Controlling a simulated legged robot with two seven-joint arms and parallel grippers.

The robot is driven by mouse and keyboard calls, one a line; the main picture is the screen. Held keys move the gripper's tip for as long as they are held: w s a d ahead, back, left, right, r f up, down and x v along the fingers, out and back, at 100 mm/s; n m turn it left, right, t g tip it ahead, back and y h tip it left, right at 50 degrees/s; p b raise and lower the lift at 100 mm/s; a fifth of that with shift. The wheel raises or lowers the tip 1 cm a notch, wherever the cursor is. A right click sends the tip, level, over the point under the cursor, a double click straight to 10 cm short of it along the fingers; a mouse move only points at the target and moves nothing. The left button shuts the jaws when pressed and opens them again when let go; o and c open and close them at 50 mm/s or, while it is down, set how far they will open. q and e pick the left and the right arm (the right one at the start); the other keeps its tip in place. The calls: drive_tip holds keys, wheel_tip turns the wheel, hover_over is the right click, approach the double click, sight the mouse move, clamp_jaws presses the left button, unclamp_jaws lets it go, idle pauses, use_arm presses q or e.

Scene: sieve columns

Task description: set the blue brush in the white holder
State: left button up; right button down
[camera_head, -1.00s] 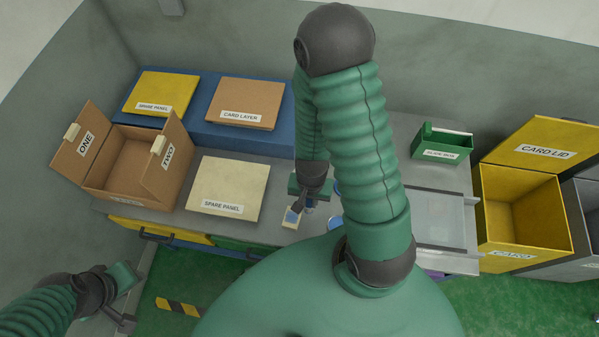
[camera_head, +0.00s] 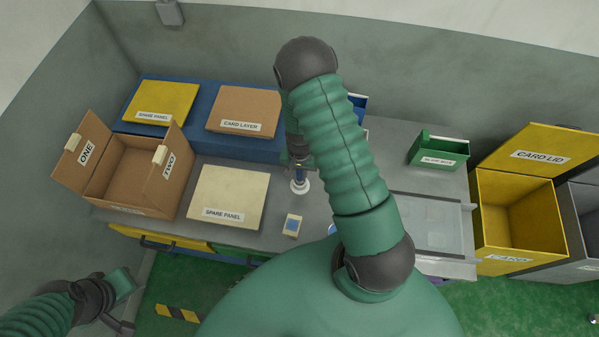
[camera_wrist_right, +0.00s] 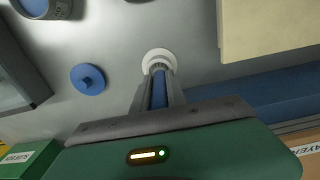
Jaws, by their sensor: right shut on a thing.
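The white holder (camera_head: 300,186) is a small round piece standing on the grey bench. Its pale ring (camera_wrist_right: 158,56) shows in the right wrist view just beyond my fingertips. My right gripper (camera_head: 299,168) is shut on the blue brush (camera_wrist_right: 159,92), whose blue part shows between the fingers. The brush lines up with the holder, but I cannot tell whether its lower end is inside or just above. My left gripper (camera_head: 124,283) is at the lower left, away from the bench; its jaws are unclear.
A cream block with a blue top (camera_head: 292,225) lies near the bench front. A blue disc (camera_wrist_right: 88,79) lies beside the holder. The spare panel (camera_head: 228,196) and open carton (camera_head: 128,172) are left; a green bin (camera_head: 438,152) is right.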

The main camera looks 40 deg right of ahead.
drive_tip(key=c, duration=1.3)
unclamp_jaws()
drive_tip(key=shift+c, duration=0.2)
